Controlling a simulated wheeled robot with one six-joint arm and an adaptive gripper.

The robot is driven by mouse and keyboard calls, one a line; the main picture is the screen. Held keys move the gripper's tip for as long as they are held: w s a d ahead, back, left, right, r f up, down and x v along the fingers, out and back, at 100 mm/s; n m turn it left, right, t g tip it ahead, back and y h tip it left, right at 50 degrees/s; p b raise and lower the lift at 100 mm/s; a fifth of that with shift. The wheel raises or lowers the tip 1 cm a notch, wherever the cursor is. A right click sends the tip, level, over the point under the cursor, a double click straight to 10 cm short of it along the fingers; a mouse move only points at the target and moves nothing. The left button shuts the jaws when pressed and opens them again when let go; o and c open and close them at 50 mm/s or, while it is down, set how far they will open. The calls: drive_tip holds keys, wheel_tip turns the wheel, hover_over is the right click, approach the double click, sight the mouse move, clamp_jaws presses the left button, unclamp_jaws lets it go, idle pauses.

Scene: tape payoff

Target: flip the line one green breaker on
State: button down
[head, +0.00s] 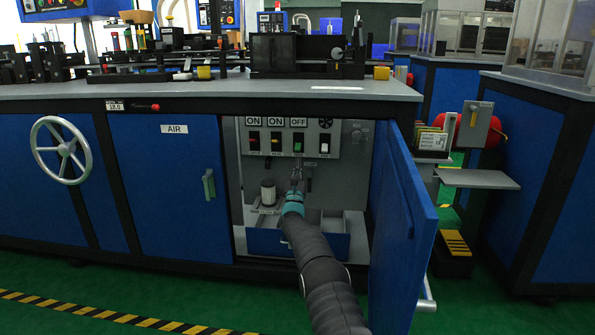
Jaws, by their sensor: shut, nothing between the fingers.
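The green breaker (298,146) is on the grey panel (345,150) inside the open cabinet, under a label reading OFF. To its left are a red breaker (254,143) and a dark breaker (276,144), each under a label reading ON. My gripper (297,168) is shut and empty, just below the green breaker in the picture. I cannot tell whether its fingertips touch the panel. The small lever position of the green breaker is too small to read.
The blue cabinet door (405,225) stands open to the right of my arm. The worktop (210,92) overhangs the panel. A fan-marked white switch (325,145) is right of the green breaker.

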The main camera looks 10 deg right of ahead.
sight(298, 147)
drive_tip(key=shift+s+a+r, duration=0.1)
drive_tip(key=shift+s+r, duration=0.25)
drive_tip(key=shift+r, duration=0.5)
drive_tip(key=shift+s+a+r, duration=0.1)
drive_tip(key=shift+s+r, duration=0.25)
drive_tip(key=shift+r, duration=0.45)
drive_tip(key=shift+a, duration=0.1)
